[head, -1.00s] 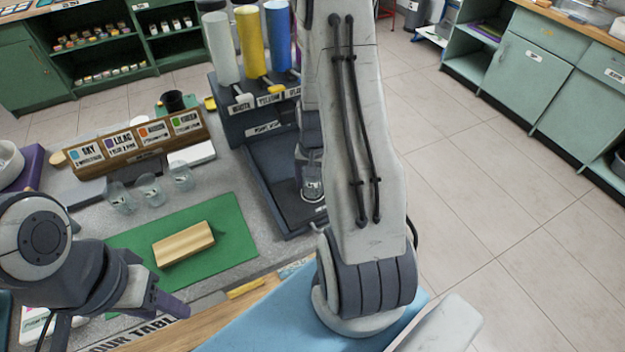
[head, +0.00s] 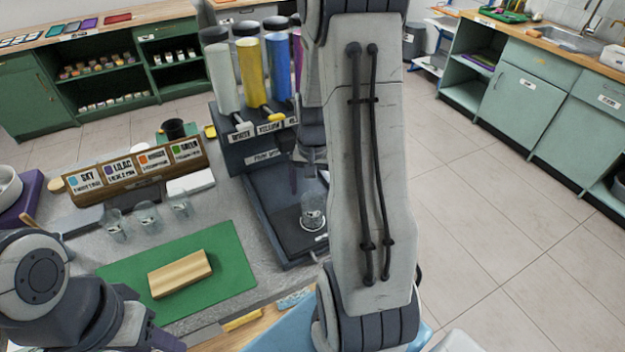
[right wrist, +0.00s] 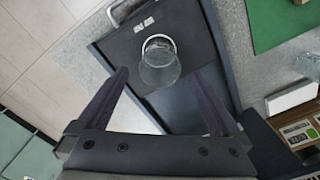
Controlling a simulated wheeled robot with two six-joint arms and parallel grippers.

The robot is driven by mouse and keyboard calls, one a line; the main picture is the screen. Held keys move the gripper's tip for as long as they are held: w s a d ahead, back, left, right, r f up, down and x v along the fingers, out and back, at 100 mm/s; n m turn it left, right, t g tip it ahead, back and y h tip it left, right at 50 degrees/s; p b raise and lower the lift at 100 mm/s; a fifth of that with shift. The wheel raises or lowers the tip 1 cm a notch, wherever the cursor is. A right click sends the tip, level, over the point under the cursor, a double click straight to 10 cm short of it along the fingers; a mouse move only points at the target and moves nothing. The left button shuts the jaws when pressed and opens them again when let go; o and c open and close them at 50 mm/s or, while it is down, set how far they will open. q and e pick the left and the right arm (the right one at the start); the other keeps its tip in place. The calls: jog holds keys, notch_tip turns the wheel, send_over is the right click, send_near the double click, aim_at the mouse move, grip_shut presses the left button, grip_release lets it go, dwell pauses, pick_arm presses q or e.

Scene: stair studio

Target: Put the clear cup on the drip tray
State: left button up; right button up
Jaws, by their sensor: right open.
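A clear cup (head: 313,212) stands upright on the dark drip tray (head: 262,190), near the tray's front right end. In the right wrist view the cup (right wrist: 160,66) shows beyond the open fingers, over the dark tray surface (right wrist: 190,100). My right gripper (head: 309,180) is above the cup, partly hidden by my own arm. In the right wrist view its two fingers (right wrist: 161,74) are spread wide, with nothing held between them. My left arm is at the lower left, and its gripper (head: 165,342) is cut by the frame edge, so its jaws cannot be judged.
Several paint dispensers (head: 252,72) stand behind the tray. Clear cups (head: 147,215) stand in a row at the left, by a green mat (head: 225,262) with a wooden block (head: 180,273). A sign rack (head: 130,170) stands behind them. Floor is open at right.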

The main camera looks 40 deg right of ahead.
jog(key=s+a+r+n, duration=0.2)
jog(key=a+r+n, duration=0.3)
jog(key=a, duration=0.6)
jog(key=s+a+r+n, duration=0.1)
jog(key=a+r+n, duration=0.3)
jog(key=a, duration=0.6)
jog(key=s+a+r+n+y, duration=0.1)
jog(key=s+a+r+n, duration=0.1)
jog(key=s+a+n, duration=0.6)
jog(key=s+a, duration=0.1)
jog(key=s, duration=0.4)
jog(key=shift+a, duration=0.35)
